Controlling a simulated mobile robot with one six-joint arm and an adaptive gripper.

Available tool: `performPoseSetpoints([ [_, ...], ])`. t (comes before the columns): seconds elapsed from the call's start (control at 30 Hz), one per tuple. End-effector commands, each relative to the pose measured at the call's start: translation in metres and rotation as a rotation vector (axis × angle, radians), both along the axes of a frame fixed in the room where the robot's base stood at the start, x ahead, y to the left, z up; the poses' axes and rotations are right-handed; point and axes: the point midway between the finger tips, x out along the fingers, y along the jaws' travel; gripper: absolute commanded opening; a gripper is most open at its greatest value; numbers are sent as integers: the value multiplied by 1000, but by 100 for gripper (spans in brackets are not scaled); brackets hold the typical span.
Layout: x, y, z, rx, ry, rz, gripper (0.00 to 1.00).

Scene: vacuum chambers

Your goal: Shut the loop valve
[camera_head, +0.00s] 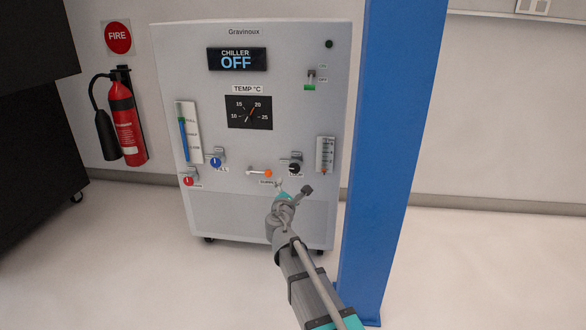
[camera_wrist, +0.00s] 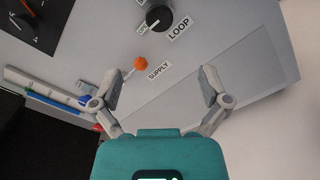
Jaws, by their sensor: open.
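The loop valve (camera_head: 293,168) is a black round knob on a metal fitting, low on the right half of the chiller's front panel.
The orange-tipped supply handle (camera_head: 267,173) sits left of the loop valve and near my fingers (camera_wrist: 141,64). A blue fill knob (camera_head: 216,162) and a red knob (camera_head: 188,181) are further left. A gauge (camera_head: 325,155) and a blue post (camera_head: 385,150) stand to the right. The display (camera_head: 237,59) reads OFF.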

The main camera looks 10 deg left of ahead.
Motion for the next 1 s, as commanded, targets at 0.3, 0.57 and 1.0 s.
performPoseSetpoints([
  [0.3, 0, 1, 0, 0, 0, 1, 96],
  [0.57, 12, 2, 0, 0, 0, 1, 96],
  [1.0, 72, 1, 0, 1, 0, 1, 96],
])
